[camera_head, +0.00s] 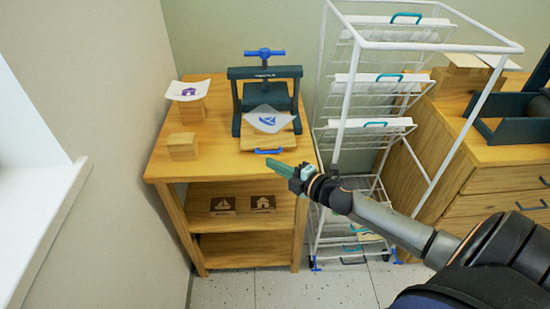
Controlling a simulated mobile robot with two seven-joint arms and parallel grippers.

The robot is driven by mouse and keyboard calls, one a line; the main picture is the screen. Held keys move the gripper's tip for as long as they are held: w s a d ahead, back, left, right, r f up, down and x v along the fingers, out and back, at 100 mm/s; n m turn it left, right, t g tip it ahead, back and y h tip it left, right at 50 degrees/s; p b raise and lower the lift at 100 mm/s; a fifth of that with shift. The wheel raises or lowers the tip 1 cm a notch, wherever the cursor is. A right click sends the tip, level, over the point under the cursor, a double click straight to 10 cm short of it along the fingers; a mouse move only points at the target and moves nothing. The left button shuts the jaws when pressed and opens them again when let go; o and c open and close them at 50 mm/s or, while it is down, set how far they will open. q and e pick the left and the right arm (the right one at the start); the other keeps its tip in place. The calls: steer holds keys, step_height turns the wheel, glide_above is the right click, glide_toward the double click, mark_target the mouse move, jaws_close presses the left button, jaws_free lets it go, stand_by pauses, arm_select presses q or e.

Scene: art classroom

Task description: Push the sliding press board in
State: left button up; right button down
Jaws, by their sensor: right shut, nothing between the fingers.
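The press (264,88) stands on a wooden stand, a dark green frame with a blue screw handle on top. Its sliding board (260,141) is wooden with a blue handle (268,151) on its front edge, and sticks out of the press toward me. A sheet with a blue print (268,120) lies on the board, partly under the frame. My right gripper (278,167) is shut and empty, with its green fingers just in front of and below the blue handle, seemingly apart from it. My left gripper is not in view.
The stand's top (166,168) also holds wooden blocks (183,146) and a sheet with a purple house print (188,91) at the left. A white wire rack (340,110) stands close on the right. A wooden cabinet (500,175) is further right, a wall at left.

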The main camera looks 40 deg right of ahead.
mark_target(274, 135)
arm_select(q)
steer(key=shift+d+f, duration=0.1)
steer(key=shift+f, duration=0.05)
arm_select(e)
steer(key=shift+w+d+f, duration=0.2)
steer(key=shift+w+d, duration=0.35)
steer(key=shift+w, duration=0.2)
steer(key=shift+w+d+f, duration=0.2)
steer(key=shift+w+d, duration=0.3)
steer(key=shift+w, duration=0.2)
steer(key=shift+w+d, duration=0.15)
steer(key=shift+w, duration=0.1)
steer(key=w+d+b, duration=0.1)
steer(key=w+d, duration=0.1)
steer(key=w, duration=0.1)
steer(key=shift+w+b, duration=0.25)
steer(key=shift+b, duration=0.15)
steer(key=w+d, duration=0.2)
steer(key=w, duration=0.1)
steer(key=shift+w+d, duration=0.1)
steer(key=shift+d, duration=0.05)
steer(key=shift+d+r, duration=0.1)
steer(key=shift+r, duration=0.05)
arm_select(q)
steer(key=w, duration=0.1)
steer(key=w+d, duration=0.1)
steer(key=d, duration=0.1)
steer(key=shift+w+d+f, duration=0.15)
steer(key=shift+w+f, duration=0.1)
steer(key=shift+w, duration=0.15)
